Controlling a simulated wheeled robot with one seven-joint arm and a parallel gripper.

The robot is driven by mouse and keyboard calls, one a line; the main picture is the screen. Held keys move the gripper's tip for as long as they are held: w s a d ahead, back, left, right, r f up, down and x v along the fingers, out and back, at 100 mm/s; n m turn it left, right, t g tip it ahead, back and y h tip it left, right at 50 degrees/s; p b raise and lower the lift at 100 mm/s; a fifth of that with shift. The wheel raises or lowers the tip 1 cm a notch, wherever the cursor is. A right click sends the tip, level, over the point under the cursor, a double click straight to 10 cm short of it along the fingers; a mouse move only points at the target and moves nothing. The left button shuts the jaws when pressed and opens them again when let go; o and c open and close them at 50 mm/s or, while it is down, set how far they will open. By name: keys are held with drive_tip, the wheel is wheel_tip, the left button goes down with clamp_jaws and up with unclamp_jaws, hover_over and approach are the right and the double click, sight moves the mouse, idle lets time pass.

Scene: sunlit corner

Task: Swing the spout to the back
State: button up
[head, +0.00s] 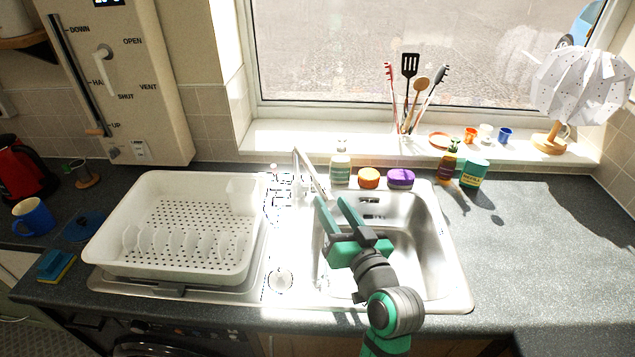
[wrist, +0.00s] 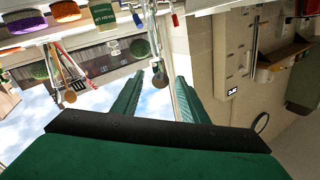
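The tap's thin silver spout (head: 312,174) stands behind the sink. It slants from the tap's upright toward the front right, its tip near the basin's back left edge. My gripper (head: 331,199) is above the basin, its two green fingers apart and pointing toward the back. The left fingertip is close to the spout's tip; I cannot tell whether they touch. In the wrist view, which looks upside down, the fingers (wrist: 168,78) are apart and a thin silver bar, seemingly the spout, shows between them. Nothing appears clamped.
A white dish rack (head: 150,266) stands left of the steel sink (head: 455,270). A utensil jar (head: 404,112) is on the sill.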

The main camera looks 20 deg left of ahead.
sight(318, 182)
drive_tip(key=x, duration=0.9)
drive_tip(key=shift+w+a, duration=0.1)
drive_tip(key=shift+a, duration=0.05)
